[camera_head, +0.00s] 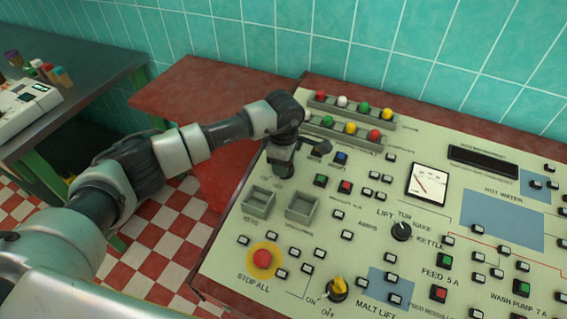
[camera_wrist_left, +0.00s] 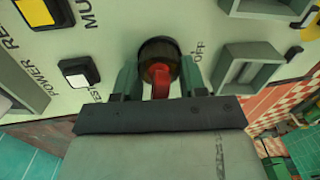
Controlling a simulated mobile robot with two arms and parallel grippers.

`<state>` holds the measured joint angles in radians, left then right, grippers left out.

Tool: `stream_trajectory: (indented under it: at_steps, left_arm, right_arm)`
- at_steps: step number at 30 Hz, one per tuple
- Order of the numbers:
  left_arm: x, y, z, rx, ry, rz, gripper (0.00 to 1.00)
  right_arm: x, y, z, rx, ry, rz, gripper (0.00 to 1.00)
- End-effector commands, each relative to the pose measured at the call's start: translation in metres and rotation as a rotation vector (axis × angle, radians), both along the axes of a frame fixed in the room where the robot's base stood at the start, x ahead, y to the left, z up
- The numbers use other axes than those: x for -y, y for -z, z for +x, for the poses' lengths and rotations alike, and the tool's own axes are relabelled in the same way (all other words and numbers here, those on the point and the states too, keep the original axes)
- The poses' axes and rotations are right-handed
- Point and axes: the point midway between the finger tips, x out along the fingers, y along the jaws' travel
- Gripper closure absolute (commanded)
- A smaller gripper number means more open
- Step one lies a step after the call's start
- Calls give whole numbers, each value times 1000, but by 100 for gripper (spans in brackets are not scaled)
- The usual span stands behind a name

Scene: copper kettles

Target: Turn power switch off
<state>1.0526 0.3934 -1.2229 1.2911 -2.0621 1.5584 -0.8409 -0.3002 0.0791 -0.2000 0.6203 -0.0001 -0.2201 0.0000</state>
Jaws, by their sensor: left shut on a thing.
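The power switch (camera_wrist_left: 160,78) shows in the left wrist view as a red knob or lever in a dark round collar on the cream panel. The letters OFF are printed to its right. My left gripper (camera_wrist_left: 160,82) has a finger on each side of the red part and is shut on it. In the head view, my left gripper (camera_head: 281,168) reaches down to the upper left of the control panel (camera_head: 300,240) and hides the switch. Which way the switch is turned is hard to tell. My right gripper is in neither view.
Two grey square recesses (camera_head: 302,207) lie just below the gripper. Coloured lamps (camera_head: 345,127) stand in rows behind the wrist. A tiled wall (camera_head: 430,45) is behind.

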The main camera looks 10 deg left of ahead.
Motion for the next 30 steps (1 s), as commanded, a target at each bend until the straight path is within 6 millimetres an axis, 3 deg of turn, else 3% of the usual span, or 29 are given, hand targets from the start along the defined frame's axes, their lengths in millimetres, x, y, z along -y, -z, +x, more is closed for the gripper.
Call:
stream_trajectory:
  at_steps: [12, 30]
  left_arm:
    - [0, 0, 0, 4, -145, 0, 82]
    - [0, -1, 0, 3, -191, -1, 82]
  right_arm:
    - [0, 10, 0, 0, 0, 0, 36]
    - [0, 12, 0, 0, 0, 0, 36]
